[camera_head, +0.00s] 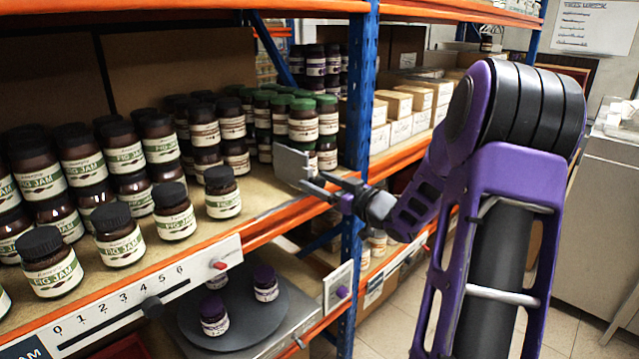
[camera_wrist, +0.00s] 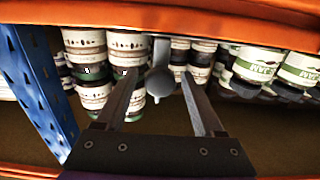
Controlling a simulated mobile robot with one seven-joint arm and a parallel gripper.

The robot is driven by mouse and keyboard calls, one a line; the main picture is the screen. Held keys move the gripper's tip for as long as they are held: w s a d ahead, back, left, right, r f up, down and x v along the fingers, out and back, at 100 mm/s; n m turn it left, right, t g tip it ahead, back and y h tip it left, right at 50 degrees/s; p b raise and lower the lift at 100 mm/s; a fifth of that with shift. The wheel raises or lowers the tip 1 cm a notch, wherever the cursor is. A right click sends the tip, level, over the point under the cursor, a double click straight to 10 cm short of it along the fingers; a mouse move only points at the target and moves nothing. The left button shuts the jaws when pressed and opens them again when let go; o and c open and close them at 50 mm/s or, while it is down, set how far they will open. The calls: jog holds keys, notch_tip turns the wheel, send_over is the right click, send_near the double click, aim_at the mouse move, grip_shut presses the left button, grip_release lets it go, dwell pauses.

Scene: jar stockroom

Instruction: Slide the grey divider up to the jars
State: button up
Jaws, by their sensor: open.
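The grey divider (camera_head: 291,166) is a small upright plate near the front edge of the upper shelf, in front of the green-lidded jars (camera_head: 303,121). In the wrist view the divider (camera_wrist: 160,83) shows as a narrow grey shape between my fingers. My gripper (camera_head: 316,184) is open, its fingertips at the divider; I cannot tell whether they touch it. My gripper also shows in the wrist view (camera_wrist: 161,88). Dark-lidded fig jam jars (camera_head: 173,212) stand left of the divider, the nearest one (camera_head: 222,193) apart from it with bare shelf between.
An orange shelf edge (camera_head: 262,233) runs along the front, with a numbered slider scale (camera_head: 120,308) below. A blue upright post (camera_head: 361,95) stands right of the divider. A grey turntable (camera_head: 238,318) with purple-lidded jars is below. White-labelled boxes (camera_head: 398,104) lie beyond the post.

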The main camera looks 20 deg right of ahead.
grip_shut()
dwell(1.3)
